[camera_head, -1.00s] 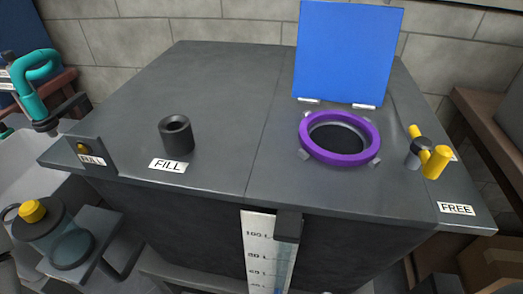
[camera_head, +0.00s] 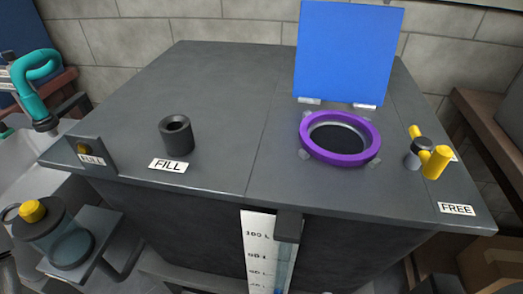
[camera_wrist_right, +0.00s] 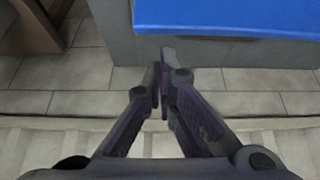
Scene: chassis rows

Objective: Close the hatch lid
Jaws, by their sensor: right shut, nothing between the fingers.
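The hatch lid (camera_head: 347,50) is a square blue panel standing upright, open, on two pale hinges at the back right of the dark grey tank top. In front of it is the hatch opening (camera_head: 338,139), ringed by a purple collar (camera_head: 341,158) with small grey lugs around it. The opening is uncovered. My right gripper (camera_wrist_right: 162,75) shows only in the right wrist view. Its fingers are together and empty, below a blue surface (camera_wrist_right: 230,15); I cannot tell whether that surface is the lid. My left gripper is not in view.
A black FILL pipe (camera_head: 177,134) stands on the tank top (camera_head: 230,85) at left. A yellow-handled valve (camera_head: 433,160) is right of the collar. A litre gauge (camera_head: 258,250) hangs on the front. A yellow-capped jar (camera_head: 68,245) sits at lower left. A block wall is behind.

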